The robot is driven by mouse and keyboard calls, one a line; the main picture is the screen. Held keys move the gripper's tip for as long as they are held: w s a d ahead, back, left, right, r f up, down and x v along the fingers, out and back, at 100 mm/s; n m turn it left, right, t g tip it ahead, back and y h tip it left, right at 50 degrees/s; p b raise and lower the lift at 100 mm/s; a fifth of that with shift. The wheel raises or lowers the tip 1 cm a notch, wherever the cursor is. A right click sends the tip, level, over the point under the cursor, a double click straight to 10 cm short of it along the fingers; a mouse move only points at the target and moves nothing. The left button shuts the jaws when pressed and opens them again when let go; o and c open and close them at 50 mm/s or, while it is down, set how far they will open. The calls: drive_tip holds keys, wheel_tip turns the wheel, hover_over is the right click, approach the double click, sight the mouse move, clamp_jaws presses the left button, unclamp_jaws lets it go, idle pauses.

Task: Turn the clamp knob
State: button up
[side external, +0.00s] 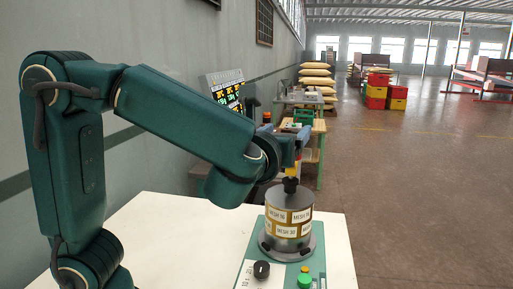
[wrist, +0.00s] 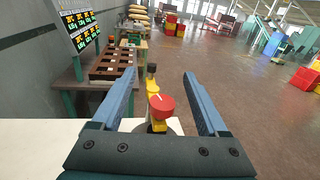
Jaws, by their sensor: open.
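In the wrist view, a round red knob (wrist: 161,106) with a white line shows between my fingers, in front of a yellow part (wrist: 153,88). I cannot tell which knob is the clamp knob. My gripper (wrist: 160,75) is open and empty, its blue fingers left and right of the red knob and apart from it. In the side view, my wrist partly hides the gripper just above the drum.
The green base carries a black dial (side external: 262,270) and a green button (side external: 304,281) in front of the drum. The pale table (side external: 165,225) is clear to the left. A bench with a brown slotted rack (wrist: 110,63) and a screen (wrist: 77,22) stand beyond, by the wall.

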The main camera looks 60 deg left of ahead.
drive_tip(key=s+a+f+n+g+h, duration=0.1)
drive_tip(key=s+a+f+n+g, duration=0.1)
drive_tip(key=s+n+g, duration=0.3)
drive_tip(key=s+a+f+n+g+h, duration=0.1)
drive_tip(key=s+n+g, duration=0.3)
drive_tip(key=n, duration=1)
drive_tip(key=shift+s+a+f+g, duration=0.45)
drive_tip(key=shift+s+a, duration=0.45)
drive_tip(key=shift+s, duration=0.8)
